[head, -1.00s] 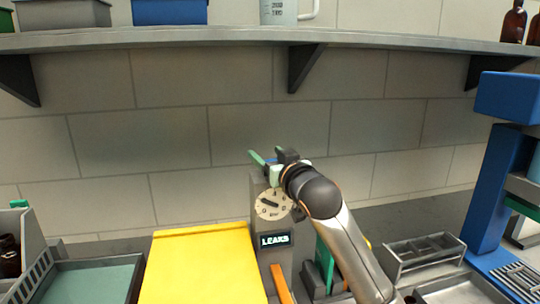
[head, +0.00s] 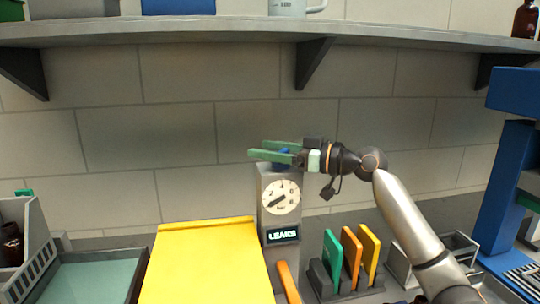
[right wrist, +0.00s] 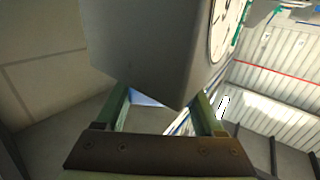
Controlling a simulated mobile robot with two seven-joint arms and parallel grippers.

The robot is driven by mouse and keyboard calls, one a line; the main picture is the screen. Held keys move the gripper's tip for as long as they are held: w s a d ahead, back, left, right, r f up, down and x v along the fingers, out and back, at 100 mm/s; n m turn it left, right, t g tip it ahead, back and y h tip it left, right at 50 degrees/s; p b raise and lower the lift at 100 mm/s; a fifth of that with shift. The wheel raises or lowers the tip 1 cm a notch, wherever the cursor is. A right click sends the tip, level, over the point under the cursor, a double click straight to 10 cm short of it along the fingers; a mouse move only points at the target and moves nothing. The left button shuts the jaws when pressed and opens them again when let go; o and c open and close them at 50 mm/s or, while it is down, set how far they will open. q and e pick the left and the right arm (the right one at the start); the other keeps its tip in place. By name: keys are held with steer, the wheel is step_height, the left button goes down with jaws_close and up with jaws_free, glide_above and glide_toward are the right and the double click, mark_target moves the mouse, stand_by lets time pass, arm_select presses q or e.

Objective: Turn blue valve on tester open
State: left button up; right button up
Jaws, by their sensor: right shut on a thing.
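The tester (head: 278,190) is a grey upright box with a round white dial (head: 281,198) and a small display (head: 283,235) reading LEAKS. The blue valve (head: 284,157) is on top of it, mostly hidden by my fingers. My right gripper (head: 272,150) reaches in level from the right, its two green fingers on either side of the valve, shut on it. In the right wrist view the tester's grey body (right wrist: 150,45) fills the upper middle, and a bit of blue (right wrist: 147,98) shows between the fingers (right wrist: 163,108). My left gripper is not in view.
A yellow panel (head: 205,262) lies left of the tester. A rack with green, orange and yellow plates (head: 351,256) stands to its right, near a blue frame (head: 500,185). A wall shelf (head: 230,31) runs above; the wall between is bare.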

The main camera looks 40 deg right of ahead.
steer(key=n+y, duration=0.1)
steer(key=g+y, duration=0.1)
steer(key=n+g+y, duration=0.1)
steer(key=shift+s+a+r+n+y, duration=0.15)
steer(key=shift+a+r+n+y, duration=0.05)
steer(key=shift+r+n+y, duration=0.1)
steer(key=n+g+y, duration=0.2)
steer(key=shift+s+a+y, duration=0.15)
steer(key=shift+a+y, duration=0.05)
steer(key=shift+y, duration=0.1)
steer(key=shift+s+a+f+n+g+y+p, duration=0.1)
steer(key=shift+n+g+y+p, duration=0.2)
steer(key=shift+n+g, duration=0.25)
steer(key=shift+s+a+f+n+g+y+p, duration=0.1)
steer(key=shift+n+g+y+p, duration=0.25)
steer(key=shift+g, duration=0.4)
steer(key=shift+f, duration=0.1)
steer(key=o, duration=1.4)
steer(key=b+v, duration=0.2)
steer(key=v, duration=1)
steer(key=shift+s+d+b, duration=0.1)
steer(key=shift+d+b, duration=0.15)
steer(key=shift+b, duration=0.15)
